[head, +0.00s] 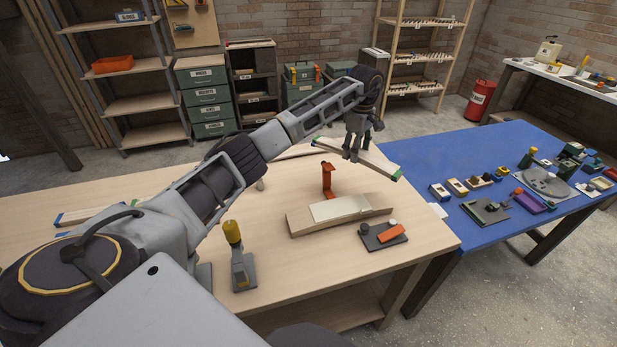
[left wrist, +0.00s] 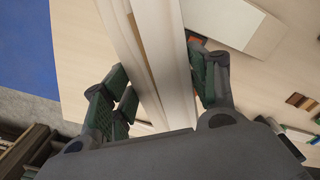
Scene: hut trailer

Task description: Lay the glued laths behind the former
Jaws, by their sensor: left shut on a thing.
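My left gripper (head: 357,148) is shut on a pale strip of laths (head: 380,162) with green-marked ends, held above the back right of the wooden bench. In the left wrist view the laths (left wrist: 150,45) run lengthwise between the green-padded fingers (left wrist: 160,92). The former (head: 300,221), a low wooden block with a pale sheet (head: 338,208) over its middle, lies on the bench in front of the held laths. An orange-red clamp (head: 327,180) stands behind the former. My right gripper is not in view.
A yellow-topped tool (head: 235,250) stands front left of the former. A dark tray with an orange block (head: 391,233) lies front right. More strips (head: 90,215) lie at the bench's left. A blue table (head: 450,160) with many small items adjoins on the right.

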